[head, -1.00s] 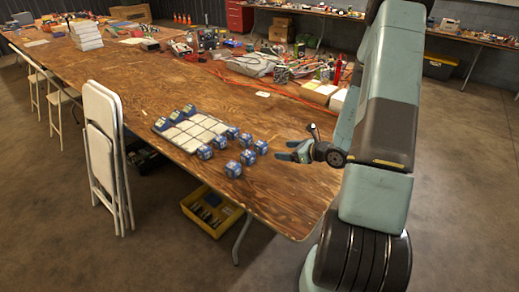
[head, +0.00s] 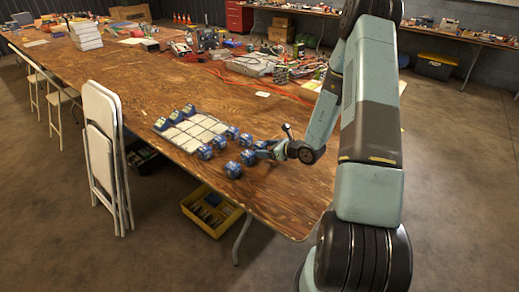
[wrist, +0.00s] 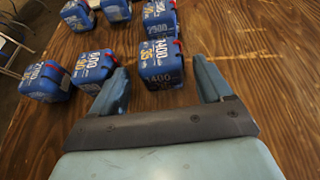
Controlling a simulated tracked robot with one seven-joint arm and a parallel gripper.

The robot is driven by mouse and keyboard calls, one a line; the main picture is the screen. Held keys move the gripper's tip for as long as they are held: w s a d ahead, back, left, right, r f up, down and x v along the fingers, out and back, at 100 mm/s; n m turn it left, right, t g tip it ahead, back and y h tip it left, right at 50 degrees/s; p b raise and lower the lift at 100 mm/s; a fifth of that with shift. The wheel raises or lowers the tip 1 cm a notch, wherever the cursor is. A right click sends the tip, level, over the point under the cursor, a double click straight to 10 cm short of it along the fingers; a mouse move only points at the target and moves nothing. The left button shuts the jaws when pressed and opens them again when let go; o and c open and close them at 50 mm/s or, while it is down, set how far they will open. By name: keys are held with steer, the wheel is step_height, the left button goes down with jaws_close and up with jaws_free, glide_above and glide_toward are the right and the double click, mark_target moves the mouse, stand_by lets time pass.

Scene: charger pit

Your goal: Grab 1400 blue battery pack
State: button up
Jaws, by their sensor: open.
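In the wrist view a blue battery pack marked 1400 (wrist: 162,68) stands on the table, between and just beyond my gripper's fingertips. My gripper (wrist: 160,74) is open, with its left finger close to the blue pack marked 800 (wrist: 92,68) and its right finger beside the 1400 pack. Contact cannot be told. Another blue pack (wrist: 158,22) stands right behind the 1400 pack. In the head view my gripper (head: 262,151) is low over the table at the right end of the pack cluster and partly hides the packs there.
More blue packs (wrist: 45,81) stand to the left on the wooden table (head: 290,185). A white gridded tray (head: 190,131) holds several packs along its back left edge. Bare table lies to the right. Electronics clutter (head: 250,64) and red cables are farther back. A folded chair (head: 100,150) leans at the front edge.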

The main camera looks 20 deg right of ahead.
mark_target(265, 147)
steer(key=x, duration=0.3)
steer(key=shift+w+a, duration=0.1)
steer(key=shift+w, duration=0.1)
steer(key=shift+c, duration=0.2)
steer(key=c, duration=1.2)
